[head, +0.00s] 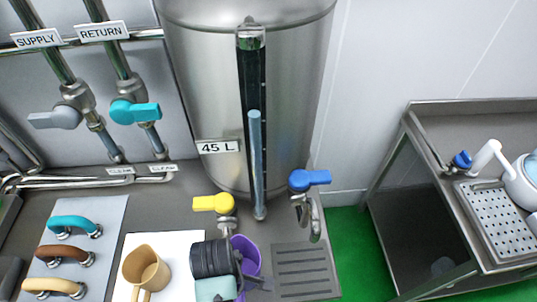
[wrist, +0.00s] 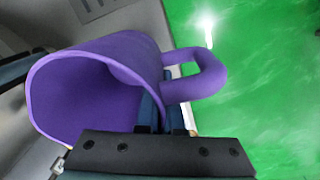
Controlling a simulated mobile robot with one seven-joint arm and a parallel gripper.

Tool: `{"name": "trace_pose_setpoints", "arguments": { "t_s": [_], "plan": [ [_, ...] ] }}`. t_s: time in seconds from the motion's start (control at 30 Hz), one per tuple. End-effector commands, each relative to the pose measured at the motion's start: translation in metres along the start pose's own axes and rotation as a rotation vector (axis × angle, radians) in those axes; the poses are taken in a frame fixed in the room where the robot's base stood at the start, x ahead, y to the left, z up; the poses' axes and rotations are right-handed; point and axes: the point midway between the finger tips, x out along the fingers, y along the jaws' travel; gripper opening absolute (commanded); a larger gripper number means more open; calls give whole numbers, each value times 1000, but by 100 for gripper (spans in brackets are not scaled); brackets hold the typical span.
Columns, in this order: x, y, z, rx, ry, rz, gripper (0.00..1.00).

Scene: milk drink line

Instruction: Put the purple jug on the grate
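The purple jug (head: 249,250) is below the yellow-handled tap, just left of the slotted grate (head: 302,270). My gripper (head: 252,283) is at the jug and partly covers it. In the wrist view the jug (wrist: 120,55) fills the left and middle, with its mouth facing the camera and its handle to the right. My gripper's fingers (wrist: 163,113) are close together at the root of the handle and appear shut on it. The contact itself is partly hidden. Whether the jug touches the surface below is unclear. The visible part of the grate is bare.
A yellow-handled tap (head: 213,203) and a blue-handled tap (head: 309,180) project from the steel tank (head: 190,100). A tan jug (head: 146,268) stands on a white mat at the left. A steel cart (head: 470,110) stands at the right beyond green floor.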

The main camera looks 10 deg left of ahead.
Motion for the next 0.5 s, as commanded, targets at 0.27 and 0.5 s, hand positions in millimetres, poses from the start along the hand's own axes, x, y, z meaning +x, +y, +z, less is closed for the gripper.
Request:
{"name": "trace_pose_setpoints", "arguments": {
  "t_s": [0.27,0.5],
  "plan": [
    [8,24,26,326,-19,3,0],
    [13,54,70,886,-44,3,0]
  ]
}}
